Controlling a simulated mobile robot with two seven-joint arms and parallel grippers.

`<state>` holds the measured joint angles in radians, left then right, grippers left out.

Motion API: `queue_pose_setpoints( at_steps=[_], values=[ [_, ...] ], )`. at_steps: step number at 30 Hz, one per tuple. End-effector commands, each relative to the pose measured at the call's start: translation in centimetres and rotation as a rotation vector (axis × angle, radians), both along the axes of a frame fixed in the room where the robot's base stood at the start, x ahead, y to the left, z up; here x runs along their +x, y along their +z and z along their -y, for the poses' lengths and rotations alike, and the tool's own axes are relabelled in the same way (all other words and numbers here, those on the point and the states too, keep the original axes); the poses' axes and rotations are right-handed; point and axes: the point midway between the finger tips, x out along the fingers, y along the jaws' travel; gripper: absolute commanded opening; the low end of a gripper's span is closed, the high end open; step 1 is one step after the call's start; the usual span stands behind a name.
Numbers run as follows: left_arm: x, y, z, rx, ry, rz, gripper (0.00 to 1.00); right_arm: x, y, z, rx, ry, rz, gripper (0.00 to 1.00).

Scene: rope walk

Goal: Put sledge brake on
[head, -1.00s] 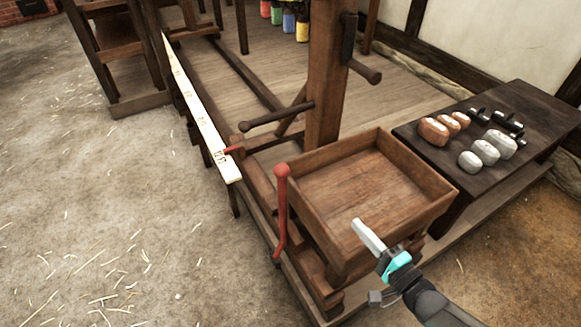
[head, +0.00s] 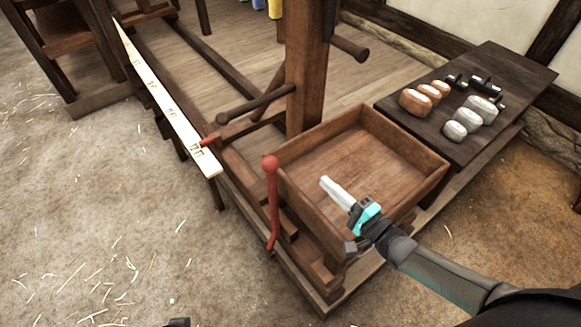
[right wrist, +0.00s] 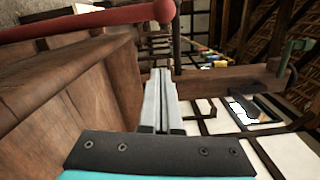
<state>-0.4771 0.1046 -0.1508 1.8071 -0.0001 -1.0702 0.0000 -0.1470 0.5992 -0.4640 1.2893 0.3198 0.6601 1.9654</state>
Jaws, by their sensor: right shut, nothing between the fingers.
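The red brake lever (head: 271,205) with a round knob on top stands upright at the left front corner of the sledge, whose wooden tray (head: 355,170) is empty. My right gripper (head: 326,183) is shut and empty. In the head view it appears over the tray's front side, to the right of the lever and apart from it. In the right wrist view the closed fingers (right wrist: 160,100) point forward, and the red lever (right wrist: 80,25) crosses the top left, its knob beyond the fingertips.
A dark bench (head: 500,75) at the right holds several copper and grey weights. A wooden post (head: 308,80) with handles rises behind the tray. A pale marked board (head: 165,100) runs back at the left. The straw-strewn floor at the left is clear.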

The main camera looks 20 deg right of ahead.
Motion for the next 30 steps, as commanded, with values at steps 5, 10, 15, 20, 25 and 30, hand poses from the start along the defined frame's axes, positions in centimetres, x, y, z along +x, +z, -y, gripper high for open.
queue_pose_setpoints(
  at_steps=[5, 10, 15, 20, 25, 30],
  values=[
    [0.9, 1.5, 0.1, -0.004, 0.001, 0.03, 0.62, 2.8, -0.1, -1.2, 0.004, 0.0, 0.004, 0.0],
    [1.6, 3.3, 0.2, -0.008, 0.002, 0.057, 0.62, 5.3, -0.1, -2.3, 0.003, 0.0, 0.003, 0.0],
    [2.1, 5.1, 0.3, -0.011, 0.003, 0.083, 0.62, 7.5, -0.1, -3.2, 0.002, 0.0, 0.001, 0.0],
    [2.1, 5.8, 0.3, -0.011, 0.003, 0.089, 0.62, 7.7, 0.3, -5.2, 0.007, 0.001, -0.002, 0.0],
    [2.2, 6.0, 0.3, -0.012, 0.003, 0.092, 0.62, 7.5, 0.7, -6.8, 0.003, 0.0, -0.001, 0.0],
    [2.2, 6.1, 0.3, -0.012, 0.003, 0.093, 0.62, 7.4, 0.8, -7.3, 0.001, -0.001, -0.002, 0.0]
  ],
)
